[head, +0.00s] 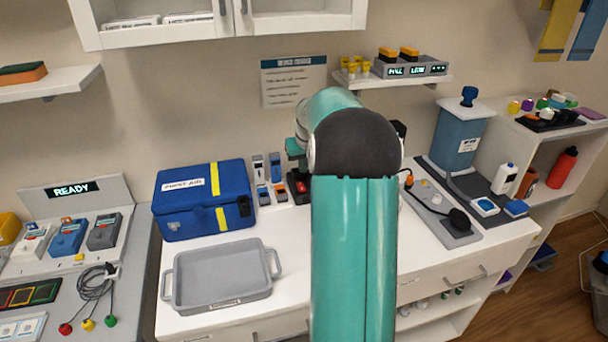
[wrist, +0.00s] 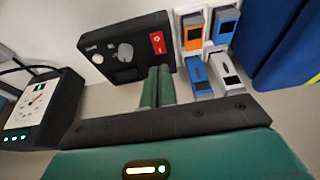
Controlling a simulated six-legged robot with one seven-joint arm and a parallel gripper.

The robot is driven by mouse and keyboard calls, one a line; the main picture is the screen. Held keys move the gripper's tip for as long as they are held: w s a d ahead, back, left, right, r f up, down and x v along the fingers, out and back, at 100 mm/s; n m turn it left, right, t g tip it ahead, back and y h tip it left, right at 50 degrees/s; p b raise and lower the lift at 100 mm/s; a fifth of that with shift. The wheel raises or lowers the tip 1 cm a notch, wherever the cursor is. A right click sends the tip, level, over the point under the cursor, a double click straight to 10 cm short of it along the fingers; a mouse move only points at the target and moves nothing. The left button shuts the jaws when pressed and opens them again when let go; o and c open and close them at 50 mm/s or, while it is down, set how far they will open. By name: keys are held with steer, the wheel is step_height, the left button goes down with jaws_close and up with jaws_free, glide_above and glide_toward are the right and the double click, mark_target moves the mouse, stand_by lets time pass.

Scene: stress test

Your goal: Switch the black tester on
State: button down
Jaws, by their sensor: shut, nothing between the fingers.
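A black box with a red switch (wrist: 157,42), a grey knob and a round pale disc on its face, which looks like the black tester (wrist: 125,62), stands ahead in the wrist view. Part of a black box with red on it (head: 298,188) shows beside my arm in the head view. My gripper (wrist: 158,82) is shut and empty, its green fingers pointing at the box just below the red switch. I cannot tell whether the tips touch it. The switch's position is too small to read.
A black meter with a dial and green lights (wrist: 38,112) is at the left in the wrist view. Orange and blue handheld devices (wrist: 193,38) stand close right of the box. A blue first aid case (head: 203,198) and grey tray (head: 222,303) are left of my arm.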

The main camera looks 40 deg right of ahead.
mark_target(300, 183)
steer(key=v, duration=0.6)
steer(key=shift+w+d+r, duration=0.25)
steer(key=shift+w+d, duration=0.1)
steer(key=shift+w, duration=0.25)
steer(key=x, duration=1.4)
steer(key=shift+s+a+f, duration=0.15)
steer(key=shift+s+a, duration=0.05)
steer(key=shift+s, duration=0.15)
steer(key=shift+f, duration=0.1)
